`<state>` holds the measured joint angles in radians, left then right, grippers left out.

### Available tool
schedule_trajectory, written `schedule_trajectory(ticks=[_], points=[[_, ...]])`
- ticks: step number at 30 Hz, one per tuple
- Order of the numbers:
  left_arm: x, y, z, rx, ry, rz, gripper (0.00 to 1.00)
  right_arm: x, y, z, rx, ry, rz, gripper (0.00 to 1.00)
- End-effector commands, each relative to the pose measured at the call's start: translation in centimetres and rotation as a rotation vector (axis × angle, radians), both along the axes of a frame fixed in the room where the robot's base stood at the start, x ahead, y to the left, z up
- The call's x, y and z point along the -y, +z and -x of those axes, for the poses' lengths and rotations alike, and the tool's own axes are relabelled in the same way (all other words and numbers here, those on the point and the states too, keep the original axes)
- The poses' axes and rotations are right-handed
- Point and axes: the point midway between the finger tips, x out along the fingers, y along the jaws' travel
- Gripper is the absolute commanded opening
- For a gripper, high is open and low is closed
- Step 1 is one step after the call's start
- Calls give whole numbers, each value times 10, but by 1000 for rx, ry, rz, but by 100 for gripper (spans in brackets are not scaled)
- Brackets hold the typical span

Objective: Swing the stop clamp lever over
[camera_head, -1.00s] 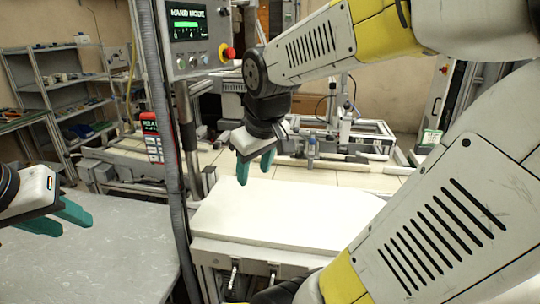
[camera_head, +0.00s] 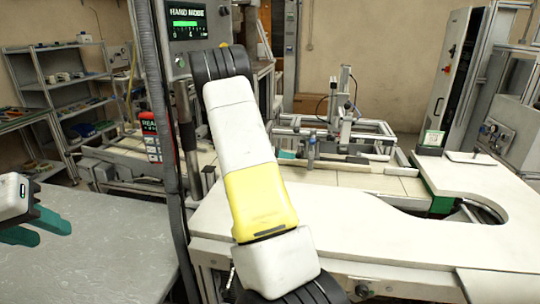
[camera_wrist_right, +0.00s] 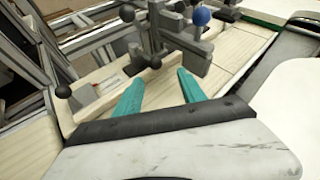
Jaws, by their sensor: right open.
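A grey clamp post with a blue-grey top (camera_head: 311,148) stands on the pale bench behind the white table. In the right wrist view a grey clamp block (camera_wrist_right: 185,45) carries a blue ball knob (camera_wrist_right: 201,16) and black ball knobs (camera_wrist_right: 155,62). I cannot tell which knob belongs to the stop clamp lever. My right gripper (camera_wrist_right: 160,76) is open and empty, its teal fingers pointing at the block from just short of it. In the head view only a teal fingertip (camera_head: 286,155) shows beside my arm. My left gripper (camera_head: 53,234) is open and empty at the far left.
A white table (camera_head: 350,225) with a curved cutout fills the front right. A dark upright post (camera_head: 165,130) and a control panel (camera_head: 186,22) stand left of my right arm. A grey table (camera_head: 90,250) at left is clear.

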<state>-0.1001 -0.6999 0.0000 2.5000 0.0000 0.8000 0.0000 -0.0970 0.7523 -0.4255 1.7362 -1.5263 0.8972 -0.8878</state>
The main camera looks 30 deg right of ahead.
Motion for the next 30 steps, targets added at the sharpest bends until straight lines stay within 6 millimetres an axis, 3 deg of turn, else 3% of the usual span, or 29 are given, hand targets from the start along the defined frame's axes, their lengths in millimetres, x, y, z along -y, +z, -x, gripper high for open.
schedule_trajectory(ticks=[5, 18, 30], points=[[0, 0, 0, 0, 0, 0, 36, 10, -8, -10, -51, 40, 48, 48], [0, 0, 0, 0, 0, 0, 36, 67, -32, -22, -49, 39, 46, 48], [0, 0, 0, 0, 0, 0, 36, 75, -35, -24, -49, 41, 45, 48]])
